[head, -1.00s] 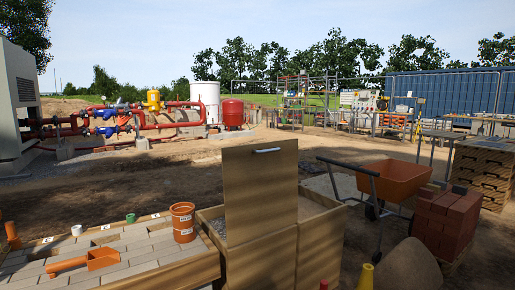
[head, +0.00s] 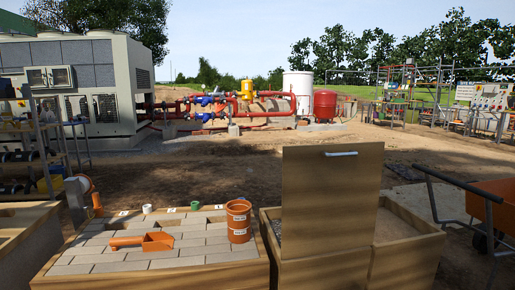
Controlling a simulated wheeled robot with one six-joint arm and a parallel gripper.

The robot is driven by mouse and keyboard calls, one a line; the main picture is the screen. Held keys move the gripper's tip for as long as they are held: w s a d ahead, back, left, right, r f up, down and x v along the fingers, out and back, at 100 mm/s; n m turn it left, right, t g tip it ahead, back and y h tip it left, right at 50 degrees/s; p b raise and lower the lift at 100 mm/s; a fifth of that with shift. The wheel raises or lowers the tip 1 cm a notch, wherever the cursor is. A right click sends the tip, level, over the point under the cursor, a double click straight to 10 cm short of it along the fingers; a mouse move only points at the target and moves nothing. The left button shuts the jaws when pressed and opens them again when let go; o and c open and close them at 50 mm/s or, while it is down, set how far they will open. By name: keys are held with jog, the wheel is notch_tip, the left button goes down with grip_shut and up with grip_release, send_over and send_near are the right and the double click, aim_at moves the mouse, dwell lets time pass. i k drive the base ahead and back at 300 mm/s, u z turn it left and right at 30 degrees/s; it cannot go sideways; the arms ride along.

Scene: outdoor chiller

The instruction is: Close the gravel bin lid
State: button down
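The gravel bin lid (head: 331,205) is a flat wooden panel standing upright, with a pale bar handle (head: 341,154) near its top edge. It rises from the wooden bin (head: 322,270) right of centre in the head view, so the bin is open. A little grey gravel (head: 276,231) shows at the left of the lid; the lid hides most of the inside. My gripper is not in view.
Left of the bin is a paved box (head: 150,275) with an orange scoop (head: 145,241) and an orange bucket (head: 238,221). A second compartment (head: 402,240) adjoins on the right, with an orange wheelbarrow (head: 492,205) beyond. Bare ground lies behind.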

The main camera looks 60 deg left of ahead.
aim_at(330, 194)
jog(key=u, duration=0.95)
jog(key=i, duration=0.85)
jog(key=u, duration=0.9)
